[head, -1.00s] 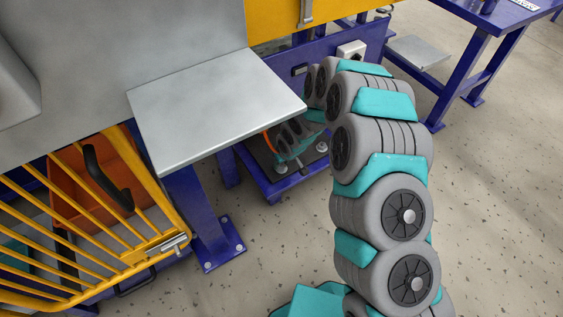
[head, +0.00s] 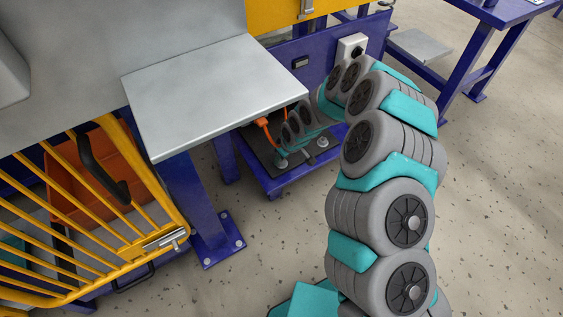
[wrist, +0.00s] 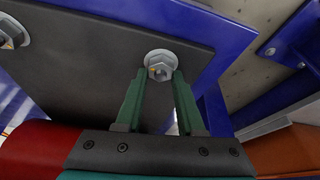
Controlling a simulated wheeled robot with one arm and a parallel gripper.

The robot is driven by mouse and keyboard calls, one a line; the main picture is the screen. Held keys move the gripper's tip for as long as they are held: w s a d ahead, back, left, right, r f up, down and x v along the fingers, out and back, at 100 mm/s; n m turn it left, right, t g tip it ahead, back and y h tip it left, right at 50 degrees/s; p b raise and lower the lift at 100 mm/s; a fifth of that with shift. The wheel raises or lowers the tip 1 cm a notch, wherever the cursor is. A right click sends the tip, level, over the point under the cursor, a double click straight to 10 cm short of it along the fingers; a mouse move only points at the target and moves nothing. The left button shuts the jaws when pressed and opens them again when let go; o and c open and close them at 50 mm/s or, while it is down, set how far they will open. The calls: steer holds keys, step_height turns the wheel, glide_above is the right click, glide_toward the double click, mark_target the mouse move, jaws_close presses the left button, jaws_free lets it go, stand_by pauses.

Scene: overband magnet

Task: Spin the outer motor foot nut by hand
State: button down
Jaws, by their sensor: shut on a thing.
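In the wrist view a grey metal nut with a washer (wrist: 160,64) sits on a dark plate (wrist: 85,60), near its edge. The green fingers of my gripper (wrist: 160,85) reach up to it, one on each side, and are shut on it. A second similar nut (wrist: 10,33) shows at the upper left, apart from the fingers. In the head view my arm reaches down to the low plate beside the grey table; the fingertips are too small to make out there, and part of the plate is hidden by my arm.
A grey tabletop (head: 215,95) overhangs close to the left of my arm. A yellow barred guard (head: 90,225) and an orange bin (head: 95,175) stand at the left. A blue frame (head: 325,70) with a white switch box (head: 352,46) is behind. The floor at the right is open.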

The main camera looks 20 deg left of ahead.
steer(key=shift+n+b, duration=0.4)
steer(key=shift+b, duration=0.6)
steer(key=shift+f+b, duration=0.1)
steer(key=shift+b, duration=0.4)
steer(key=shift+n+g+b, duration=0.3)
steer(key=shift+n+b, duration=0.3)
steer(key=shift+b, duration=0.6)
steer(key=n+g, duration=0.1)
steer(key=n, duration=0.1)
steer(key=shift+n+y, duration=0.3)
steer(key=shift+n, duration=0.5)
steer(key=shift+s, duration=0.1)
